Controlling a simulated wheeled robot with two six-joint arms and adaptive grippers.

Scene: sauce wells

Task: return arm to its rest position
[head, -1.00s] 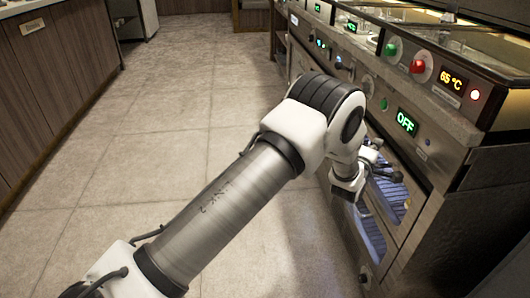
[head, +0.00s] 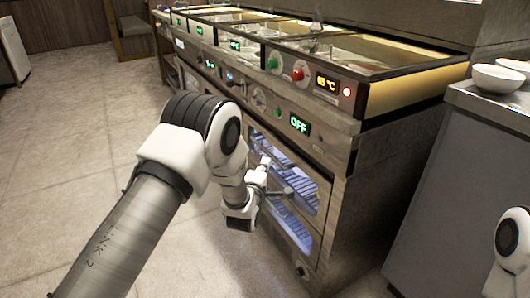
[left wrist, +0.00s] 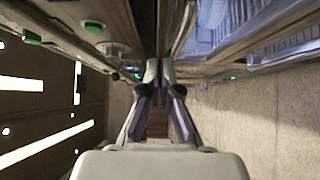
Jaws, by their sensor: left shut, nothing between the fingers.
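My left arm comes in from the lower left in the head view. Its gripper (head: 273,186) hangs low in front of the steel warmer cabinet (head: 345,190), beside the lit lower racks (head: 290,192). I cannot tell whether it touches the cabinet. In the left wrist view the gripper (left wrist: 160,70) has its fingers together with nothing between them. A white part of my right arm shows at the right edge of the head view; its gripper is out of the picture.
White bowls (head: 497,78) stand on a steel counter (head: 425,200) at right. The tiled floor (head: 85,130) at left is clear.

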